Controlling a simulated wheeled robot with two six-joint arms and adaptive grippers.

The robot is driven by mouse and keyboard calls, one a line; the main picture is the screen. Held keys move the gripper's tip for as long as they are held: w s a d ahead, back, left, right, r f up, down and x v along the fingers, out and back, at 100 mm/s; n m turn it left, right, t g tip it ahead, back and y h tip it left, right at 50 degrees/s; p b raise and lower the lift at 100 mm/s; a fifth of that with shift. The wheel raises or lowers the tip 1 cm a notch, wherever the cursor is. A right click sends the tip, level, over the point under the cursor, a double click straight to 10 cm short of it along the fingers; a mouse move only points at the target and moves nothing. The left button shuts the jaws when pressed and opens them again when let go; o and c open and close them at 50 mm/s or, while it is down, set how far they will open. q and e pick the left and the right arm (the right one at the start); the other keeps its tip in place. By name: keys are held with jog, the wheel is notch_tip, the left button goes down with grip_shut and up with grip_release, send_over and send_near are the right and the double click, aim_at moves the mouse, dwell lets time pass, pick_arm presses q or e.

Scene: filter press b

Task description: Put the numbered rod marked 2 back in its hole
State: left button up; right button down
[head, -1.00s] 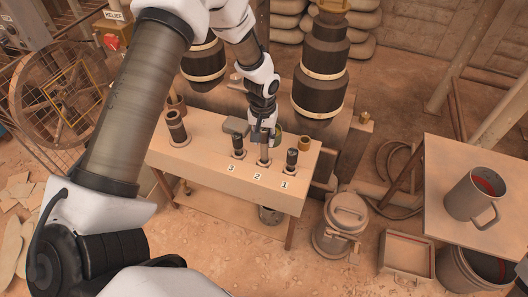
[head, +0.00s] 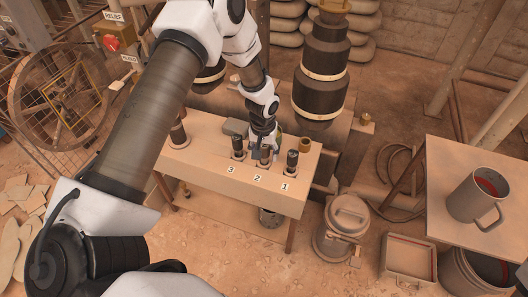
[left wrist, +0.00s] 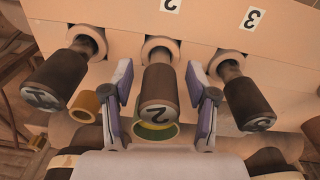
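The rod marked 2 (head: 266,155) stands in the collar of the hole behind label 2 on the bench, its dark grip about level with its neighbours. In the left wrist view its end with the number 2 (left wrist: 158,112) faces me. My left gripper (head: 264,143) is around this rod from above. In the left wrist view the fingers (left wrist: 162,100) stand apart on both sides of the grip, with gaps visible. Rod 3 (head: 238,147) and rod 1 (head: 292,160) stand in their holes on either side. My right gripper is not in view.
The bench (head: 215,170) also holds a dark cylinder at its left end and a brown ring (head: 305,145) near rod 1. A lidded can (head: 343,222) stands on the floor right of it. A side table (head: 440,205) carries a mug (head: 475,197).

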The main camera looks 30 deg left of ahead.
pick_arm(q)
jog(key=r, duration=0.4)
jog(key=r+p, duration=0.1)
jog(key=r, duration=0.3)
jog(key=r+p, duration=0.1)
jog(key=r, duration=0.3)
jog(key=shift+s, duration=0.25)
jog(key=s+d+f+m+h, duration=0.1)
jog(key=s+d+f, duration=0.3)
jog(key=s+f, duration=0.35)
jog(key=s+d+f+m, duration=0.1)
jog(key=s+d+f, duration=0.3)
jog(key=s+f, duration=0.35)
jog(key=s+f+m+y, duration=0.1)
jog(key=s+f, duration=0.1)
jog(key=s, duration=1)
jog(key=shift+s+d+f+m, duration=0.2)
jog(key=shift+s+f+m, duration=0.1)
jog(key=shift+m, duration=0.1)
jog(key=shift+r+p, duration=0.1)
jog(key=shift+p, duration=0.2)
notch_tip(320, 180, up, 15)
jog(key=p, duration=1.4)
jog(key=shift+f+p, duration=0.2)
jog(key=shift+p, duration=0.1)
